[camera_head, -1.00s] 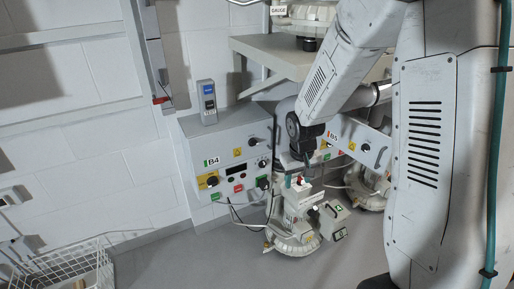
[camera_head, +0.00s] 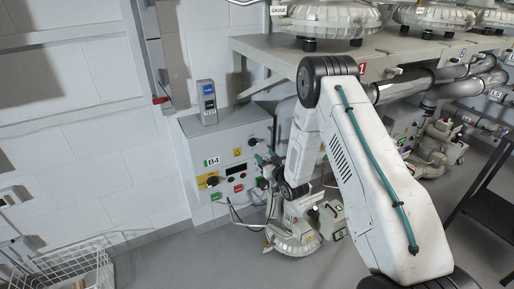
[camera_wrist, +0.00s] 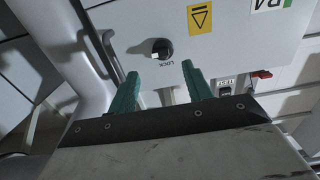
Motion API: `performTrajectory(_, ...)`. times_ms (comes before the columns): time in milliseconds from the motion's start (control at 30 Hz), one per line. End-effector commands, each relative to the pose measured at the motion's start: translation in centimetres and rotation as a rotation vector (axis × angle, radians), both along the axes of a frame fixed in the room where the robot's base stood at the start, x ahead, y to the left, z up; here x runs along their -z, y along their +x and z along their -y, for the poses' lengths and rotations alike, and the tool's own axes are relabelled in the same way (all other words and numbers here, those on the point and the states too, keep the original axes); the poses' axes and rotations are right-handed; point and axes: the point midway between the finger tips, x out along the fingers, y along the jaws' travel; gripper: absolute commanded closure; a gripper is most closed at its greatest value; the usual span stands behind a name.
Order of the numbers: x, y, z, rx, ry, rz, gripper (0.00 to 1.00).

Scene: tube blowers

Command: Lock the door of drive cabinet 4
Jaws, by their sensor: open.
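Drive cabinet 4 (camera_head: 205,140) is the grey box marked B4 against the wall, its door closed in the head view. Its black round lock knob (camera_head: 252,142) is at the upper right, by a yellow warning sticker (camera_head: 238,153). In the wrist view the cabinet appears upside down; the lock knob (camera_wrist: 160,48) has a pale mark at its lower left and the word LOCK at its lower right. My gripper (camera_wrist: 162,74), with two teal fingers, is open and empty, the knob just beyond the fingertips and apart from them. In the head view my gripper (camera_head: 264,160) is beside the cabinet's right side.
A grey shelf (camera_head: 275,52) juts out above and right of the cabinet. A white pump-like unit (camera_head: 290,238) stands on the floor below. A wire basket (camera_head: 60,265) is at lower left. A dark cart (camera_head: 490,210) is at right. Floor left of the pump is clear.

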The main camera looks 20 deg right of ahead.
Motion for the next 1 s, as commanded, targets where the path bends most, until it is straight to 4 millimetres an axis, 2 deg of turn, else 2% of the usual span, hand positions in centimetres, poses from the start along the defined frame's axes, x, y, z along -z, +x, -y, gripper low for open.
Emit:
performTrajectory(167,-0.3,1.6,-0.3,-0.001,0.003,0.018,0.5)
performTrajectory(500,-0.3,6.7,-1.0,0.0,0.002,0.015,0.5)
performTrajectory(667,-0.3,7.6,-1.1,0.0,0.002,0.014,0.5)
performTrajectory(900,-0.3,7.7,-1.1,0.0,0.003,0.013,0.5)
performTrajectory(933,-0.3,7.7,-1.1,0.0,0.003,0.013,0.56)
performTrajectory(1000,-0.3,7.7,-1.1,0.0,0.003,0.013,0.75)
